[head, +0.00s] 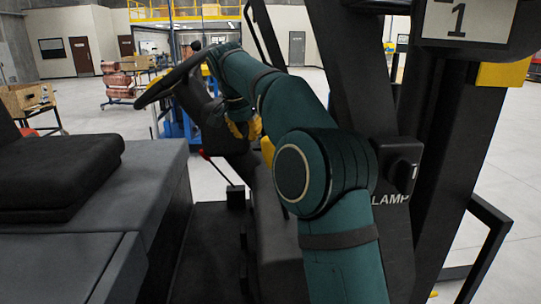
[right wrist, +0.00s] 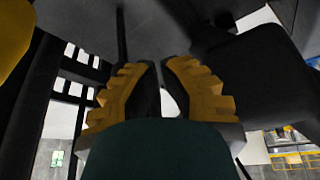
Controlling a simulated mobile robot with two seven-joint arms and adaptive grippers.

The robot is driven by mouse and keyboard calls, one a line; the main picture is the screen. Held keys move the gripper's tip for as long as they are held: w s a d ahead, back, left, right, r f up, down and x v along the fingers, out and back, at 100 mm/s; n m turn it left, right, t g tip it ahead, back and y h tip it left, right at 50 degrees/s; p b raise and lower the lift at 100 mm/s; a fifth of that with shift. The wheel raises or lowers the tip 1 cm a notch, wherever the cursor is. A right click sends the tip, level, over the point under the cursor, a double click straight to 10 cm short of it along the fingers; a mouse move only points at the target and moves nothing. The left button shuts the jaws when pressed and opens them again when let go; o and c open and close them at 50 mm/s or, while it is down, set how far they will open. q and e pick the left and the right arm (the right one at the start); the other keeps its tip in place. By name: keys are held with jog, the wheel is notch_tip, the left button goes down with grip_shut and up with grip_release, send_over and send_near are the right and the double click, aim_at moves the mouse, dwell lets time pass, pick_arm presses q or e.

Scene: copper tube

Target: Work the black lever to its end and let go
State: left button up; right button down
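My right arm reaches from the bottom of the head view to the steering column of a dark vehicle. My right gripper (head: 245,129) has yellow fingers and is below and right of the steering wheel (head: 172,77), partly hidden by my arm. In the right wrist view its ridged yellow fingers (right wrist: 158,72) lean towards each other with a narrow gap. A thin black rod (right wrist: 121,35) rises beyond the left finger; I cannot tell whether it is the black lever. No lever is clearly seen between the fingers. My left gripper is not in view.
A red-tipped lever (head: 204,154) stands below the wheel. The black seat (head: 60,170) is on the left. Dark mast beams (head: 355,70) and a plate marked 1 (head: 468,20) are close on the right. Open floor and a table with boxes (head: 28,97) lie beyond.

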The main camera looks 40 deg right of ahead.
jog(key=shift+s+d, duration=0.6)
jog(key=shift+d, duration=0.35)
jog(key=shift+s+d, duration=0.6)
jog(key=shift+d, duration=0.35)
jog(key=w+a+p, duration=0.3)
jog(key=w+a, duration=0.2)
jog(key=a, duration=0.2)
jog(key=shift+a, duration=0.4)
dwell(0.6)
